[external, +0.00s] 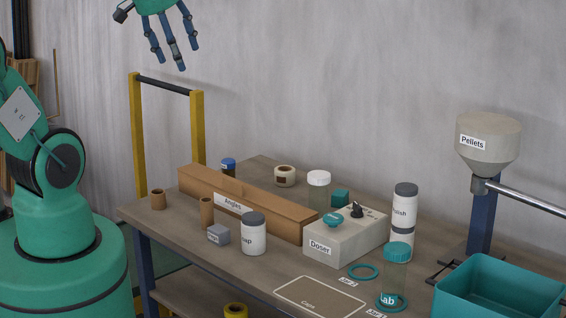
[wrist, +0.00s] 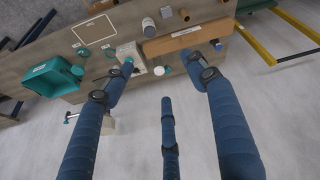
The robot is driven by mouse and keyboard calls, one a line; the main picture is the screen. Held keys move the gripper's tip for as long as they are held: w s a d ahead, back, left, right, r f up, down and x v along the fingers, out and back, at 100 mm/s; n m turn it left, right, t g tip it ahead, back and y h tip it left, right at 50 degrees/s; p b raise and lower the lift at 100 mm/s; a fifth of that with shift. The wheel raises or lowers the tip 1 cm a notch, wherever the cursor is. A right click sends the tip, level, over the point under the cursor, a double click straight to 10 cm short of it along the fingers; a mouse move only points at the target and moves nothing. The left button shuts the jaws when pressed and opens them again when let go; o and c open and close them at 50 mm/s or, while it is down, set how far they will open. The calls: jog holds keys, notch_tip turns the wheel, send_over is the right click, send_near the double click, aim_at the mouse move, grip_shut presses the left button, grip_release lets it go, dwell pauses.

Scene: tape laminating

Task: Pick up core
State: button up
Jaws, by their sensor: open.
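A brown tube (wrist: 184,14) also shows near the top of the wrist view. My gripper (external: 172,50) hangs high above the far left of the table, fingers pointing down, open and empty. In the wrist view my gripper (wrist: 163,70) has its blue fingers spread wide, with nothing between them.
The brown Angles box (external: 240,203) runs along the table. A grey block (external: 217,234) and the Gap jar (external: 253,236) stand close to the taller tube. The Doser (external: 345,236), bottles and a teal bin (external: 497,290) are to the right. A yellow-post frame (external: 197,130) rises behind.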

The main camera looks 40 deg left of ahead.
jog(key=w+a+f+n+g, duration=0.2)
jog(key=w+a+f+n, duration=0.3)
jog(key=w+a+n, duration=0.3)
jog(key=n+g, duration=0.3)
jog(key=n, duration=1.6)
send_over(158, 192)
notch_tip(158, 192, down, 32)
jog(key=shift+s+h+b, duration=0.1)
jog(key=shift+h+b, duration=0.2)
jog(key=shift+b, duration=0.05)
notch_tip(158, 192, down, 8)
jog(key=shift+b, duration=0.75)
jog(key=shift+f, duration=0.3)
